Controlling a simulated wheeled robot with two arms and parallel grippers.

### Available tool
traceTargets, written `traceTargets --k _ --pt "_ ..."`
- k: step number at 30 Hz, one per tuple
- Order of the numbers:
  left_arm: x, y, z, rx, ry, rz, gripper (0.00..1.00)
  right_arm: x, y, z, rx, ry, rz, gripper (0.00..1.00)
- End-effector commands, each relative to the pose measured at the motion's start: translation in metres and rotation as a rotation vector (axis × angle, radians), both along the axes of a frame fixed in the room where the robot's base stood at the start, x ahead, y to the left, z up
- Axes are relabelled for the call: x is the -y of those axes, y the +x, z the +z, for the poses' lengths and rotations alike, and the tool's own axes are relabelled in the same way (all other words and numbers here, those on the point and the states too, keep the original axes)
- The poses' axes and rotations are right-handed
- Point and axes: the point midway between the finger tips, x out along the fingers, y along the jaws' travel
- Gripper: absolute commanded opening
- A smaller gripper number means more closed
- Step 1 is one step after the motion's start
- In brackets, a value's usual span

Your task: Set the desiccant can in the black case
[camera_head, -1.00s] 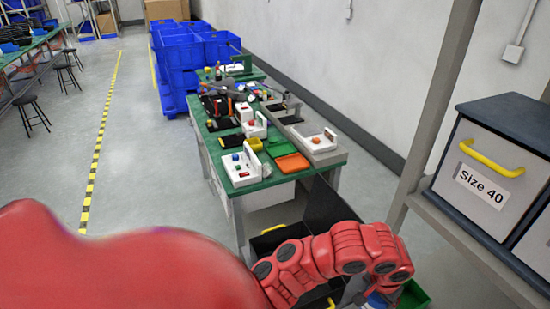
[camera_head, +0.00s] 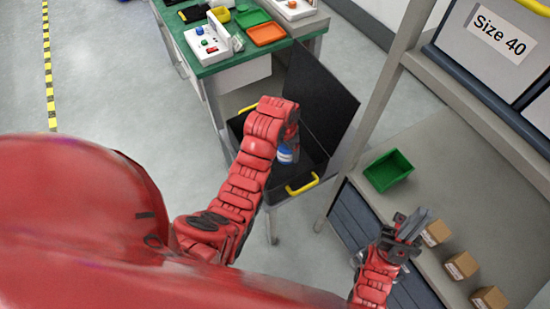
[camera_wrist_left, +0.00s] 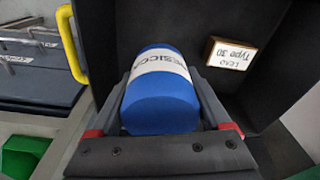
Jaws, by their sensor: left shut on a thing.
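The desiccant can (camera_wrist_left: 160,100), blue with a white label band, lies between the fingers of my left gripper (camera_wrist_left: 162,78) in the left wrist view. In the head view the can (camera_head: 286,154) hangs below my left gripper (camera_head: 288,147), over the opening of the black case (camera_head: 322,98). The case is open, its lid raised at the back right. I cannot tell whether the can touches the case floor. My right gripper (camera_head: 408,228) is empty above the grey shelf at the right; its finger gap is unclear.
The case has yellow handles (camera_head: 302,185). A green bin (camera_head: 388,170) and several cardboard boxes (camera_head: 462,265) are on the shelf (camera_head: 450,150). A green-topped workbench (camera_head: 222,62) stands behind.

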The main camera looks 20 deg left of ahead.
Motion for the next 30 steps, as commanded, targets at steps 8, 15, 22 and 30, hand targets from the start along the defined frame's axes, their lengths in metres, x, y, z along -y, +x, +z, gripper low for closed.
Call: traceTargets --k 8,15,22,30 --pt "0.0 -0.001 -0.025 0.001 0.003 -0.012 0.11 0.0 0.0 -0.012 0.0 0.0 0.0 0.0" --pt "0.0 -0.001 -0.06 0.0 0.004 -0.011 0.11 0.0 0.0 -0.001 0.0 0.0 0.0 0.0" --pt "0.0 -0.001 -0.082 -0.002 0.003 -0.01 0.11 0.0 0.0 0.005 0.0 0.0 0.0 0.0" --pt "0.0 -0.001 -0.102 0.002 0.004 -0.011 0.11 0.0 0.0 0.007 0.0 0.0 0.0 0.0"
